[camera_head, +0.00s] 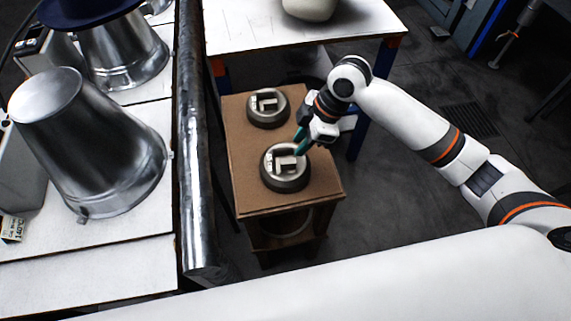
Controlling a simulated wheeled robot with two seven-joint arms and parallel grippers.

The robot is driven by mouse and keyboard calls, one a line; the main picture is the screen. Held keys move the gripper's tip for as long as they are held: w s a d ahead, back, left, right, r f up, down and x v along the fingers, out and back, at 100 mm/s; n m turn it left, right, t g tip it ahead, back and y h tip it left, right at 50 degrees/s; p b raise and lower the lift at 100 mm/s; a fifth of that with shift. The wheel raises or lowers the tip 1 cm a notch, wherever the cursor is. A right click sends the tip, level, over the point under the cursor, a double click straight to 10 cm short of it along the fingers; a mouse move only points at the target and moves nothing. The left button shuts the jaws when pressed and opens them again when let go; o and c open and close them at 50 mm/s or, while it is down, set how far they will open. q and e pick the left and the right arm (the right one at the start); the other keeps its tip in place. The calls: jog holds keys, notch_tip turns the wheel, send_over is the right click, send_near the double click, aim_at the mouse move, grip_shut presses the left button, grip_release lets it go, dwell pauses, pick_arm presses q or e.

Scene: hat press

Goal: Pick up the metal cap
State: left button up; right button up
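Two round dark metal caps with pale block-like handles on top sit on a brown stand (238,160). The nearer metal cap (284,180) is toward the front of the stand, and the farther metal cap (268,120) is toward its back. My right gripper (299,148) points down at the upper right edge of the nearer cap, close to its handle. Its teal fingers are small and partly overlap each other, so I cannot tell whether they are open or touch the handle. My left gripper is not in view.
A white table (250,35) with a pale rounded object (309,8) stands behind the stand. A metal bar (192,150) runs along the left, beside a white worktop with large metal hat forms (95,150). Grey floor (400,200) is open to the right.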

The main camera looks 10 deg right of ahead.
jog(key=w, duration=0.1)
send_over(286, 160)
jog(key=d, duration=0.2)
jog(key=f, duration=0.3)
jog(key=s+f, duration=0.1)
jog(key=f, duration=0.1)
jog(key=shift+a, duration=0.1)
jog(key=shift+d+p+x, duration=0.15)
jog(key=shift+p+x, duration=0.15)
jog(key=shift+x, duration=1)
jog(key=shift+d+p+x, duration=0.2)
jog(key=shift+p+x, duration=0.1)
jog(key=shift+x, duration=1.05)
jog(key=shift+w+f, duration=0.1)
jog(key=shift+w, duration=0.05)
grip_shut()
jog(key=shift+w, duration=0.15)
